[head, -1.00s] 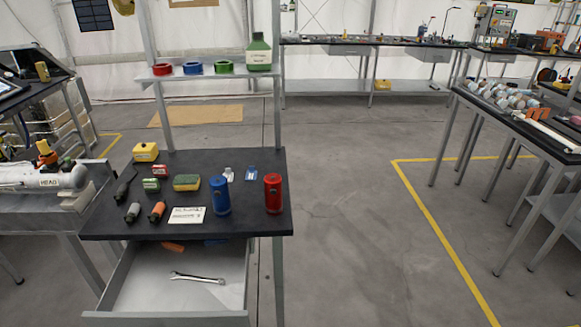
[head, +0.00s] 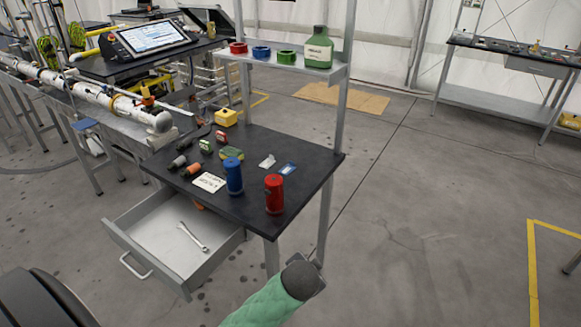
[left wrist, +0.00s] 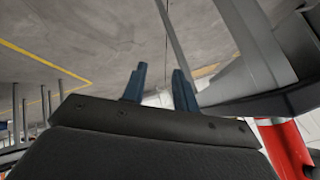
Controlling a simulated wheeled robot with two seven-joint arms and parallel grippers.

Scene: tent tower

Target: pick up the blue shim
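A small blue flat piece with a pale label (head: 288,169) lies on the dark table top (head: 305,190), behind the red canister (head: 274,194). It may be the blue shim; it is too small to be sure. My left gripper (left wrist: 159,69) shows in the left wrist view with its two bluish fingers apart and nothing between them. A red object (left wrist: 289,150) shows beside it at the lower right. In the head view I cannot make out the left fingers. My right gripper is not in view.
A blue canister (head: 234,176) stands left of the red one. A white piece (head: 267,161) and a label card (head: 208,182) lie nearby. The open drawer (head: 168,228) holds a wrench (head: 192,236). A shelf (head: 300,68) stands over the table. Floor at right is clear.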

